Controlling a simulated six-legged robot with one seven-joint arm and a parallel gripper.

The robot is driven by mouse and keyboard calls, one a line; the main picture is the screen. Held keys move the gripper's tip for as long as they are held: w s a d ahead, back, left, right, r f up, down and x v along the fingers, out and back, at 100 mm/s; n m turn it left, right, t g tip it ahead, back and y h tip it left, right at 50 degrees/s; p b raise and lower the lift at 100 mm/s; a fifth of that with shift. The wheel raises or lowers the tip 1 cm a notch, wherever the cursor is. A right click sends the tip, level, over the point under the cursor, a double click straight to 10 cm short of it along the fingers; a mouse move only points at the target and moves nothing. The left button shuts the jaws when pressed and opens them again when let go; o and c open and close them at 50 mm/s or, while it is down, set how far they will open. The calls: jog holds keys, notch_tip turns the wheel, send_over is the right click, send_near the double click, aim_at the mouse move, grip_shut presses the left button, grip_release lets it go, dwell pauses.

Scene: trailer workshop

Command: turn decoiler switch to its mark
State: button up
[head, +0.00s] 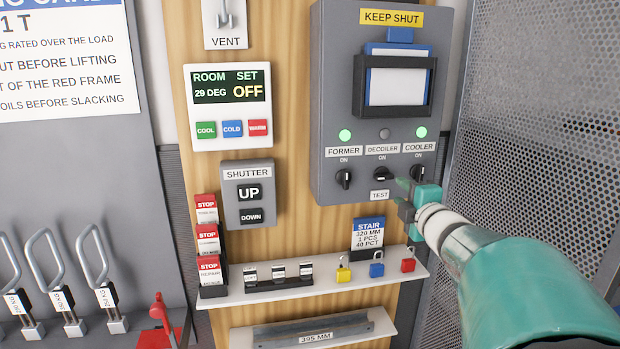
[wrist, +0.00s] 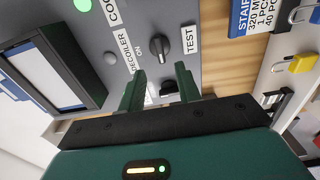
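The decoiler switch (head: 383,174) is a black knob on the grey panel, between the former and cooler knobs. Its handle lies roughly sideways, with "ON" above it and a "TEST" label (head: 380,195) below. The lamp over it is unlit grey. In the wrist view, this knob (wrist: 159,46) sits just beyond my fingertips, beside its TEST label (wrist: 190,40). My gripper (head: 403,193) is to the lower right of the knob. In the wrist view my gripper (wrist: 160,70) is open and empty, its two green fingers apart. Contact with the knob is not visible.
The former knob (head: 344,179) and cooler knob (head: 416,174) flank it closely, both under green lamps. Below are a stair card (head: 368,235) and a white shelf (head: 330,282) with small padlocks (head: 376,269). A perforated metal wall (head: 545,110) stands at right.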

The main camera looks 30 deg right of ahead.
aim_at(386, 178)
jog(key=x, duration=0.8)
grip_shut()
